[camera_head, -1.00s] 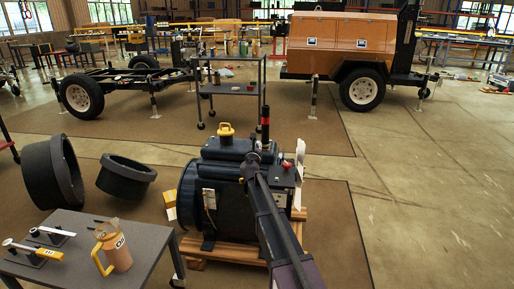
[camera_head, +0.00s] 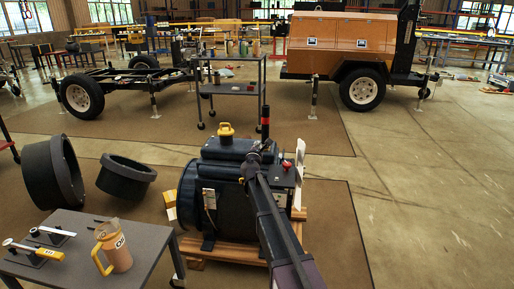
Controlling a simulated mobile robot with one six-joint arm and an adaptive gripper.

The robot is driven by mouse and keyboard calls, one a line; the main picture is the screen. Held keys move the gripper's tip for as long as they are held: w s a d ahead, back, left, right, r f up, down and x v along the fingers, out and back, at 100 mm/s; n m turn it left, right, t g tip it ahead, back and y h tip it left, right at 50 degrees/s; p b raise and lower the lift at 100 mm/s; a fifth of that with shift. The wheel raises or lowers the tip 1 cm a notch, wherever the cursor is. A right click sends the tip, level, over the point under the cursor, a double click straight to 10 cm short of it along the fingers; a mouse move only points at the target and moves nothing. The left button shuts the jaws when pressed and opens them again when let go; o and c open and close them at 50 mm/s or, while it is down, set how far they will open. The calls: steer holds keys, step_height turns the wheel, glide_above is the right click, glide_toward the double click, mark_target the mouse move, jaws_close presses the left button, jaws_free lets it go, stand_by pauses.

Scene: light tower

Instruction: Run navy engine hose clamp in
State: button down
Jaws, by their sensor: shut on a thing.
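The navy engine (camera_head: 222,165) sits on a wooden pallet (camera_head: 222,250) in the middle of the view, with a yellow cap on top. My dark arm rises from the lower right, and my gripper (camera_head: 263,150) is at the engine's top right. It appears shut on an upright black tool with a red band (camera_head: 265,122), which stands above the engine. The hose clamp cannot be made out; the gripper and arm cover that area. Whether the tool's lower end touches the clamp cannot be told.
A grey table (camera_head: 145,235) at lower left holds an orange jug (camera_head: 115,245) and yellow-handled tools (camera_head: 47,253). Two dark rings (camera_head: 52,170) lie behind it. A white fan (camera_head: 300,170) is at the engine's right. A grey cart (camera_head: 232,92) stands behind. Floor at right is clear.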

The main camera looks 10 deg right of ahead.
steer(key=shift+s+a+m, duration=0.1)
steer(key=shift+m, duration=0.5)
steer(key=c, duration=0.9)
jaws_free()
steer(key=shift+c, duration=0.2)
steer(key=shift+s, duration=0.1)
steer(key=v, duration=1.2)
